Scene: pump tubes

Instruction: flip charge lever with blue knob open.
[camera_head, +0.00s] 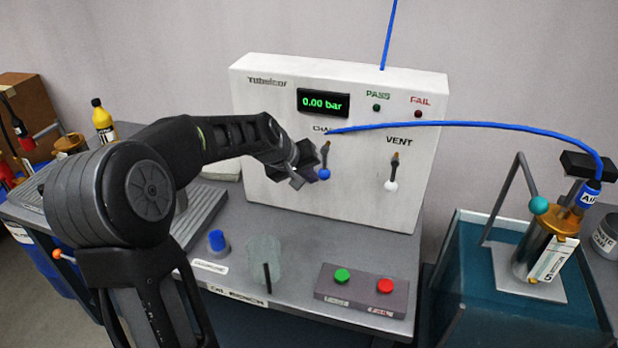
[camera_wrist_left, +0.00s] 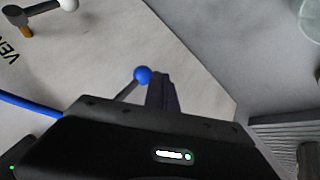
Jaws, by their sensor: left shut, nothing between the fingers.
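The charge lever hangs down from the front of the white tester box (camera_head: 260,190), under the partly hidden "CHARGE" label. Its blue knob (camera_head: 325,174) is at the lower end. My left gripper (camera_head: 308,178) is shut and empty, just to the left of the blue knob. In the left wrist view the blue knob (camera_wrist_left: 142,75) sits beside the shut fingertips (camera_wrist_left: 162,90); I cannot tell whether they touch. The vent lever with a white knob (camera_head: 391,186) also hangs down, to the right. My right gripper is not in view.
A blue hose (camera_head: 450,123) arcs from the box to a pump (camera_head: 540,255) on the right. Below the box are a panel with green and red buttons (camera_head: 362,290), a clear cup (camera_head: 263,255) and a blue-capped item (camera_head: 217,242). The display (camera_head: 323,103) reads 0.00 bar.

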